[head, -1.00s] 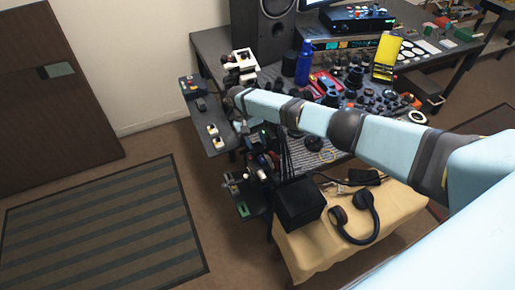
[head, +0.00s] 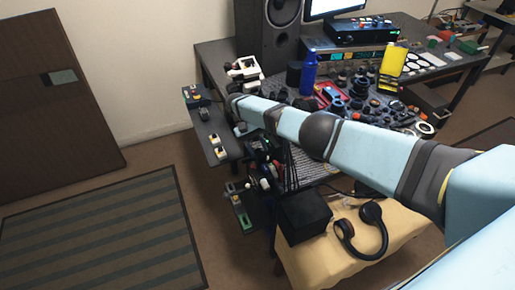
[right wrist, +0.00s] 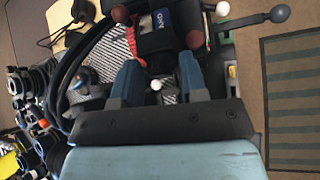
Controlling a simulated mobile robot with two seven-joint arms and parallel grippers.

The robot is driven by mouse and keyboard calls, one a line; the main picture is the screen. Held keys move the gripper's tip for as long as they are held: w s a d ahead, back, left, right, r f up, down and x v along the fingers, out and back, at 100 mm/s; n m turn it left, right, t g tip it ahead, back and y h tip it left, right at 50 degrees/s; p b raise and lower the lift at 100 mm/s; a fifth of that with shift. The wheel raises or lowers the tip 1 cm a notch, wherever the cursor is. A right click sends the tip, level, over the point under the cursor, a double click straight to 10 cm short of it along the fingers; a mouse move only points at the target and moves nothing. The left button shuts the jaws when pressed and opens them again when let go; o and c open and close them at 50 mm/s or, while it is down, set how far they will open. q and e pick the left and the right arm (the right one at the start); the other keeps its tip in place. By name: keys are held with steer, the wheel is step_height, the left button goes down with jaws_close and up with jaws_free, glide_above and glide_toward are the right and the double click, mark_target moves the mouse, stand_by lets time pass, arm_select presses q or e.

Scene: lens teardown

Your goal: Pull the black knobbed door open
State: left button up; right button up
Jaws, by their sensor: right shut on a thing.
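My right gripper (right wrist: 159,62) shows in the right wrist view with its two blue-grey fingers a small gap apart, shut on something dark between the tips. I take this as part of the black knobbed door, but its outline cannot be made out. A small white ball knob (right wrist: 156,85) shows between the fingers. A black block with a blue label (right wrist: 163,20) lies just beyond the tips. In the head view my right arm reaches across to the desk's left end, and its gripper is mostly hidden among dark parts there. My left gripper is not in view.
A black box (head: 305,217) and headphones (head: 362,232) rest on a tan-covered table (head: 312,270). Lens parts, a blue bottle (head: 308,72) and a speaker (head: 268,35) crowd the desk. Dark side shelves (head: 209,127) hold switches. The striped mat (head: 100,240) is clear.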

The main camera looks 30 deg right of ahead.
steer(key=shift+f, duration=0.1)
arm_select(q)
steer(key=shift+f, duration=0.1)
arm_select(e)
steer(key=o, duration=0.7)
arm_select(q)
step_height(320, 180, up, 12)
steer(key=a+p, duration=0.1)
steer(key=p, duration=1.1)
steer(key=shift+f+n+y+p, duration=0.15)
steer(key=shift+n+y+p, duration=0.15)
steer(key=shift+p, duration=0.1)
arm_select(e)
step_height(320, 180, up, 20)
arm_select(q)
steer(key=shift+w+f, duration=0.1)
